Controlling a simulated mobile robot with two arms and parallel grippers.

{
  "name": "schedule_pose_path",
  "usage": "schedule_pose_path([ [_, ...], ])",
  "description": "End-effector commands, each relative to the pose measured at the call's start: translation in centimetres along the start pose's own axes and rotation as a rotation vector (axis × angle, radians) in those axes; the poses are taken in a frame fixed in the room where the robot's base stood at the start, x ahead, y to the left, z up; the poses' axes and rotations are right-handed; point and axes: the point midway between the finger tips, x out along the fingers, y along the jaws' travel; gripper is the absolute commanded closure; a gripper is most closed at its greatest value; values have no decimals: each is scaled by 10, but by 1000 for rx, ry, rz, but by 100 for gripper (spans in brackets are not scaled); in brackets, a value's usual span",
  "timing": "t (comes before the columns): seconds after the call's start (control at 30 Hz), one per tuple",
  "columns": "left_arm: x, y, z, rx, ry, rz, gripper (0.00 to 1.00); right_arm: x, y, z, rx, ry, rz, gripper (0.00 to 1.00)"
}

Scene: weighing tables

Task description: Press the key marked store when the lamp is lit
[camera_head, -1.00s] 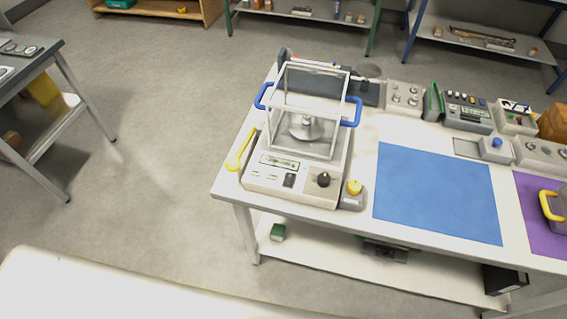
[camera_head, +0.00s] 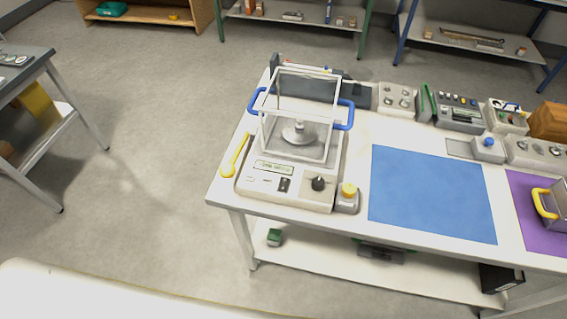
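A balance (camera_head: 290,191) with a clear draft shield (camera_head: 300,104) and blue side handles stands on the left part of the white table. A metal weighing pan (camera_head: 299,131) shows inside the shield. Its front panel has a small display (camera_head: 273,167), small pale keys (camera_head: 258,180), a dark switch (camera_head: 284,184) and a black knob (camera_head: 318,184). A box with a yellow button (camera_head: 348,190) stands at its right. Key markings are too small to read, and I cannot make out which part is the lamp or whether it is lit. Neither gripper is in view.
A yellow spoon-like tool (camera_head: 234,157) lies left of the balance. A blue mat (camera_head: 431,195) lies bare to its right. A yellow-handled metal container (camera_head: 554,206) sits on a purple mat (camera_head: 528,218). Control boxes (camera_head: 397,98) line the back.

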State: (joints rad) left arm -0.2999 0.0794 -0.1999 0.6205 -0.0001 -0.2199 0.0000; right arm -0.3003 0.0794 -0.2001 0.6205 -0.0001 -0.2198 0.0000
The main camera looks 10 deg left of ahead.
Motion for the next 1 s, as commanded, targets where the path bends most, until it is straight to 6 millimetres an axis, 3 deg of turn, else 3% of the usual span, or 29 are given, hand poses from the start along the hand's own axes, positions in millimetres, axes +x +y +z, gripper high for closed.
schedule_pose_path([
  [0.03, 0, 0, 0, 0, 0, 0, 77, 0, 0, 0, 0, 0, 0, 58],
  [0.2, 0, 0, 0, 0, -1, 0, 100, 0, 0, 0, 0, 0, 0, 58],
  [1.0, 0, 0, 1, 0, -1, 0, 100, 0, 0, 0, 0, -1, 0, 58],
])
